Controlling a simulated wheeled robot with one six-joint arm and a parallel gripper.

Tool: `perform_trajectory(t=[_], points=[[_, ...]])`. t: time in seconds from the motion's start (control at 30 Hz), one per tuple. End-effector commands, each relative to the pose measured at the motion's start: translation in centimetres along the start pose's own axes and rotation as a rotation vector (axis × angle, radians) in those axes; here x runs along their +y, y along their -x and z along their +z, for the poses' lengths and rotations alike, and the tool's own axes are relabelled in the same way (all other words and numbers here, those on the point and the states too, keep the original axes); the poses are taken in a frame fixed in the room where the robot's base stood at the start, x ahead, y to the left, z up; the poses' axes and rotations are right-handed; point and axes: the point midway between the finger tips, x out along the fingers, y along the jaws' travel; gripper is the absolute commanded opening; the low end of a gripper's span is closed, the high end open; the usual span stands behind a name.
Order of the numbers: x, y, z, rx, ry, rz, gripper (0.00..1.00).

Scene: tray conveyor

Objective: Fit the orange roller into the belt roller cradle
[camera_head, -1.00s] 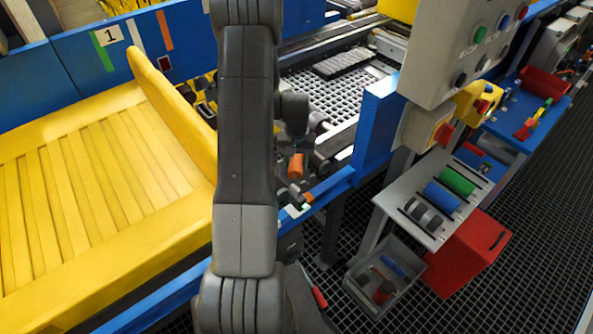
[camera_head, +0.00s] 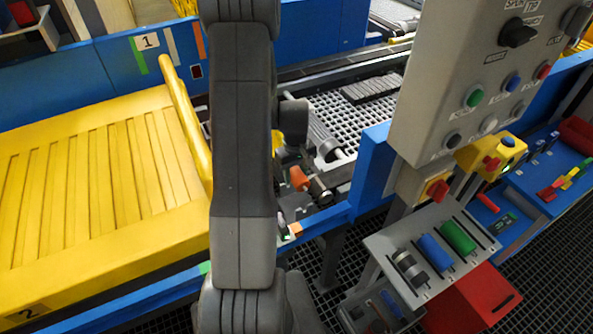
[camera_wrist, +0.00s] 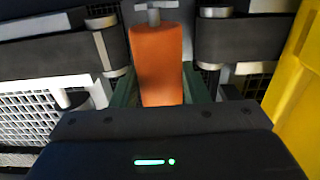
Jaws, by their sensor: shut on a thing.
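The orange roller (camera_wrist: 158,65) is between the fingers of my gripper (camera_wrist: 160,92) in the wrist view, which are shut on it. A grey metal shaft end sticks out of its far end. In the head view the orange roller (camera_head: 299,178) shows just right of my arm, at the gap in the belt line. The belt roller cradle is not clearly made out; dark belt sections with metal roller ends lie on both sides of the roller in the wrist view. I cannot tell whether the roller touches the cradle. My arm hides most of the gripper in the head view.
A yellow slatted tray (camera_head: 90,200) stands at left. A grey rack (camera_head: 385,245) with green, blue and grey rollers stands at right, below a control panel (camera_head: 450,90). A blue frame rail (camera_head: 340,212) runs in front of the roller. A yellow part (camera_wrist: 298,85) is close at right in the wrist view.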

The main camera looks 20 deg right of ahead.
Motion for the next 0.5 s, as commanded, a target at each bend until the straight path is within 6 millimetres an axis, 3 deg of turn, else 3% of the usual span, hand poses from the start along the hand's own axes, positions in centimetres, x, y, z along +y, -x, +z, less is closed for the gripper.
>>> perform_trajectory(t=[0.33, 0.5], points=[[0.0, -0.1, 0.0, 0.0, -0.002, 0.001, 0.02], [0.0, -1.3, 0.0, -0.001, -0.003, 0.0, 0.02]])
